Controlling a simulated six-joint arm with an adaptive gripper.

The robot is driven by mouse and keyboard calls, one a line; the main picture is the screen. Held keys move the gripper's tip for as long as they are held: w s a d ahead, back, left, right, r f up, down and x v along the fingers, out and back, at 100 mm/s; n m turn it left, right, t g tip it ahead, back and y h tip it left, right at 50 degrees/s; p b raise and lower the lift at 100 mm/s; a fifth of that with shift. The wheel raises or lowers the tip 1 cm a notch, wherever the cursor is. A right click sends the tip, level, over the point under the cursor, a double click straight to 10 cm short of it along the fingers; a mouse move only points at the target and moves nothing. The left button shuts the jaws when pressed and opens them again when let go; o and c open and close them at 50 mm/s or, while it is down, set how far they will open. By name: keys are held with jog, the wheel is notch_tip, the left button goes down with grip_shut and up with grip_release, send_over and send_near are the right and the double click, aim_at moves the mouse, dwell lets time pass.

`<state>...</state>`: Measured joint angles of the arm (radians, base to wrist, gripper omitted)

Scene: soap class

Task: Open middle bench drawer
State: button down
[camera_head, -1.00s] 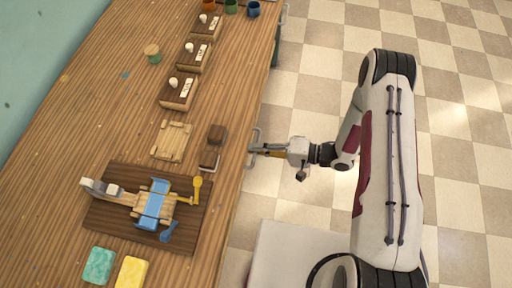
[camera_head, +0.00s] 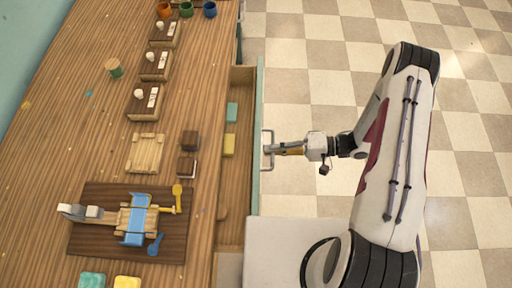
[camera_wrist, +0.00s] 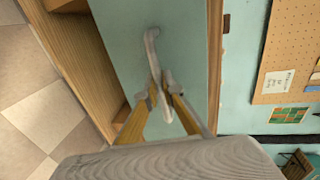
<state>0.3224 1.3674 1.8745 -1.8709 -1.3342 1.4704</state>
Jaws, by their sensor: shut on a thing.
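The bench drawer (camera_head: 260,120) has a pale teal front and stands pulled out from the wooden bench (camera_head: 205,110). Inside it lie a teal block (camera_head: 232,112) and a yellow block (camera_head: 229,145). My gripper (camera_head: 272,150) is shut on the drawer's metal handle (camera_head: 268,136). In the wrist view my gripper's yellow fingers (camera_wrist: 158,100) close around the pale handle bar (camera_wrist: 151,48) in front of the teal drawer front (camera_wrist: 190,40). Part of the handle is hidden by the fingers.
On the bench top are a dark board with a blue-and-wood device (camera_head: 135,218), a wooden tray (camera_head: 146,153), dark blocks (camera_head: 187,166), several small boxes (camera_head: 145,101) and colored cups (camera_head: 187,9). The checkered floor (camera_head: 320,60) beyond the drawer is open.

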jog(key=f+v, duration=0.2)
jog(key=v, duration=0.7)
jog(key=shift+d, duration=0.55)
jog(key=c, duration=2.2)
grip_release()
jog(key=shift+d+r, duration=0.1)
jog(key=shift+d, duration=0.05)
jog(key=shift+v, duration=5.8)
